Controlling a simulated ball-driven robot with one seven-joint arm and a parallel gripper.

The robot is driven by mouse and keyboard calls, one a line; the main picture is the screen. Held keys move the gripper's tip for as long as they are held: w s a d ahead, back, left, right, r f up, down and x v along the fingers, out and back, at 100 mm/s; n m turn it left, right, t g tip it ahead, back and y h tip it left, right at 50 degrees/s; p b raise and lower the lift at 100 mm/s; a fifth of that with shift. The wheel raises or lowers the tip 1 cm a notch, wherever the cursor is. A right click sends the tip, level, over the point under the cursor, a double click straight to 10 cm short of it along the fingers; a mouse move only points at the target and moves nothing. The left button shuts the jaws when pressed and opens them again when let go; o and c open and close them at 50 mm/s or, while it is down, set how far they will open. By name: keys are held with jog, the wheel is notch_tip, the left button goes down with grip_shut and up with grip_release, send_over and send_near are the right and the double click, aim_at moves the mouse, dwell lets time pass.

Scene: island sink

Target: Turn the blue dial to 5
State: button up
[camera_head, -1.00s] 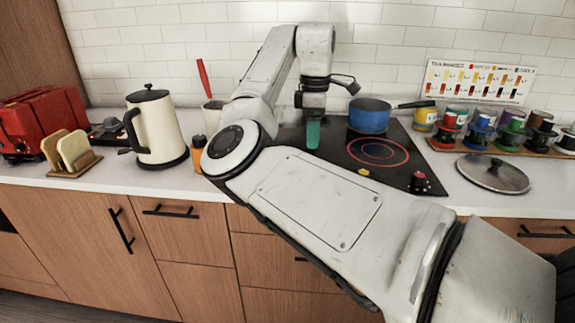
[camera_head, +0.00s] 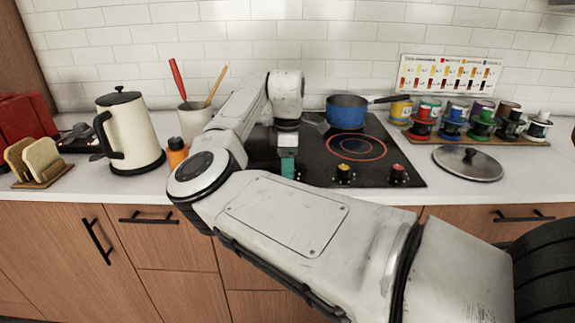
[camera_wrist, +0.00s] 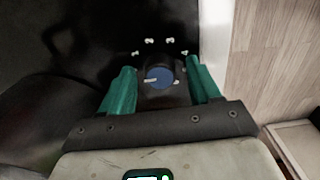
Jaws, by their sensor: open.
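The blue dial (camera_wrist: 159,78) shows in the wrist view on the black stove surface, near the counter's edge. My gripper (camera_wrist: 163,72) is open, with one green finger on each side of the dial. I cannot tell whether the fingers touch it. In the head view, my gripper (camera_head: 288,167) is low over the stove's front left, and my arm and gripper hide the blue dial.
A yellow-topped dial (camera_head: 344,172) and a red-topped dial (camera_head: 398,174) sit to the right on the stove's (camera_head: 375,140) front. A blue pot (camera_head: 346,113) stands at the back. A glass lid (camera_head: 468,164) lies right of the stove; a kettle (camera_head: 128,133) stands left.

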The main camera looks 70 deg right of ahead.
jog(key=shift+c, duration=0.3)
jog(key=c, duration=1)
